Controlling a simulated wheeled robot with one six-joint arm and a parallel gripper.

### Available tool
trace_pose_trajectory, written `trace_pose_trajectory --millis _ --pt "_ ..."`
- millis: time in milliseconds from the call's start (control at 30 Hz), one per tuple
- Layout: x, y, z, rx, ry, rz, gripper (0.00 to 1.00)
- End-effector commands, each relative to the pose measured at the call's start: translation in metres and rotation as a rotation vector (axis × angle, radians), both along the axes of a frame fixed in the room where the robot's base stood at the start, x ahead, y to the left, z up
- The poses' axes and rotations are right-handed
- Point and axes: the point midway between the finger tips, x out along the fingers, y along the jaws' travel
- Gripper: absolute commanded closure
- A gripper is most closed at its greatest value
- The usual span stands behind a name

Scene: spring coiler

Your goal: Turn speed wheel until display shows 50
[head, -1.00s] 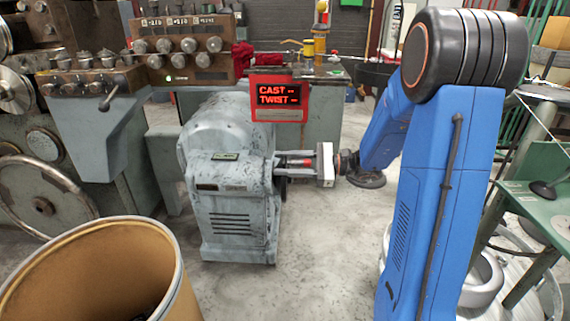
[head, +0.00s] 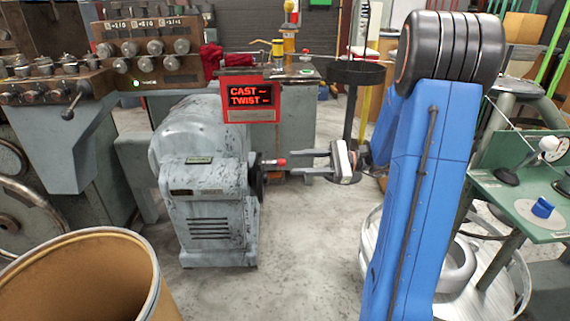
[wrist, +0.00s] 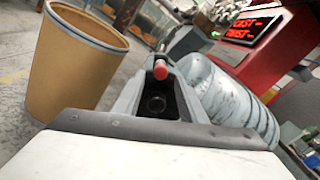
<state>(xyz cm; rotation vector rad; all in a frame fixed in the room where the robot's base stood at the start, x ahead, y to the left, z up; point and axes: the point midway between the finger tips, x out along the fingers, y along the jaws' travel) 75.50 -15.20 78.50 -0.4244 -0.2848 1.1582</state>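The grey machine (head: 206,185) stands left of centre in the head view. A dark wheel (head: 258,180), seen nearly edge-on, is on its right side. A red-tipped handle (head: 281,162) sticks out from the wheel toward my gripper (head: 298,161). My gripper is open and empty, its two fingers pointing left with a small gap to the red tip. In the wrist view the red tip (wrist: 160,70) appears beyond and between the fingers. A red-framed display (head: 250,97) above the machine reads CAST and TWIST with dashes. No 50 can be read.
A brown drum (head: 85,270) is at the front left. A control panel (head: 150,50) with knobs and small counters is behind the machine. A green table (head: 525,195) holds a blue piece (head: 542,207) at the right. Bare floor lies between machine and my arm.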

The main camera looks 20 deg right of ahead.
Motion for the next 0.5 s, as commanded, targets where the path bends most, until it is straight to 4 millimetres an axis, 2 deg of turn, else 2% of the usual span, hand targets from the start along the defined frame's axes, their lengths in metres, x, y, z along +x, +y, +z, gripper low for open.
trace_pose_trajectory --millis 200,500 --pt "-0.012 -0.030 0.000 0.000 0.001 -0.003 0.62" --pt "-0.019 -0.045 0.000 0.000 0.001 0.001 0.62"
